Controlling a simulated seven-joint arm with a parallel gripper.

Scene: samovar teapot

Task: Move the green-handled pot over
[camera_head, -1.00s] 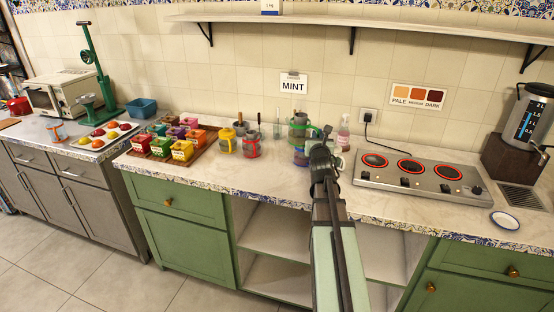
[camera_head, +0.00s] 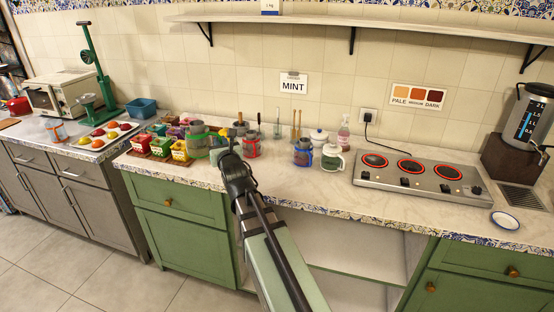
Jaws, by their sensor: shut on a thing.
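My gripper (camera_head: 224,150) is shut on a grey pot with green parts (camera_head: 197,136) and holds it at the left, in front of the spice boxes. The gripper hides part of this pot, and its exact height above the counter is hard to tell. A yellow pot is mostly hidden behind the held pot and gripper. A red-handled pot (camera_head: 251,146) stands just right of the gripper. A blue-handled pot (camera_head: 303,154) and a pale pot with a green handle (camera_head: 332,158) stand farther right on the counter (camera_head: 290,182).
Colourful spice boxes (camera_head: 161,147) crowd the left of the counter. A white lidded jar (camera_head: 319,137) and a pump bottle (camera_head: 343,138) stand behind the pots. A hotplate with three red-ringed burners (camera_head: 420,178) is at the right. The counter front between is clear.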

